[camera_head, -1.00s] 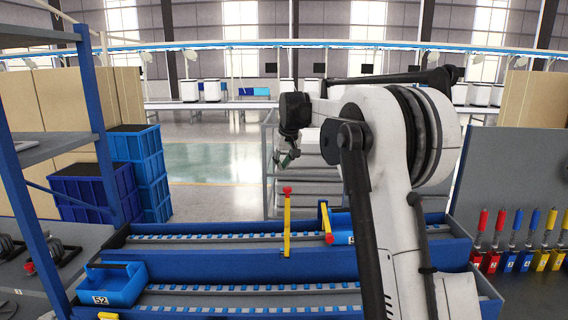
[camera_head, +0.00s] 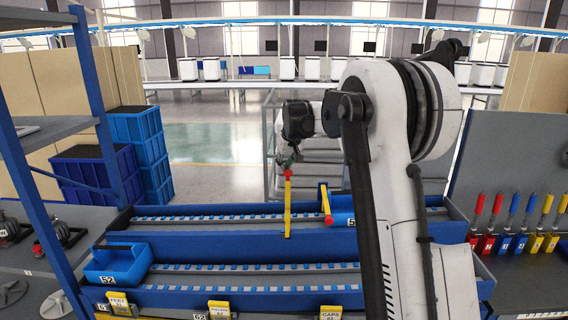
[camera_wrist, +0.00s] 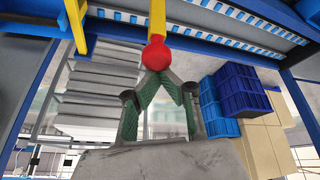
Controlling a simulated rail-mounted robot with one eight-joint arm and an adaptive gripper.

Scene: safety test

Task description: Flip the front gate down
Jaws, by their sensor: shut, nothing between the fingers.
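An upright yellow gate lever (camera_head: 287,208) with a red knob (camera_head: 287,173) stands at the front wall of the rear blue conveyor lane. My gripper (camera_head: 288,163) is just above the knob. In the wrist view the red knob (camera_wrist: 155,54) is right beyond my fingertips (camera_wrist: 160,74), which are shut with nothing between them. I cannot tell whether they touch it. The yellow lever (camera_wrist: 157,18) runs up from the knob there. A second yellow lever (camera_head: 325,202) to the right leans toward the camera beside a blue post.
A blue bin marked 52 (camera_head: 117,264) sits at the left of the front lane (camera_head: 250,279). Yellow labels (camera_head: 219,309) line the front edge. Blue crates (camera_head: 138,135) are stacked at left. Colored-handled tools (camera_head: 512,232) stand at right. A grey rack (camera_head: 268,150) is behind the lanes.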

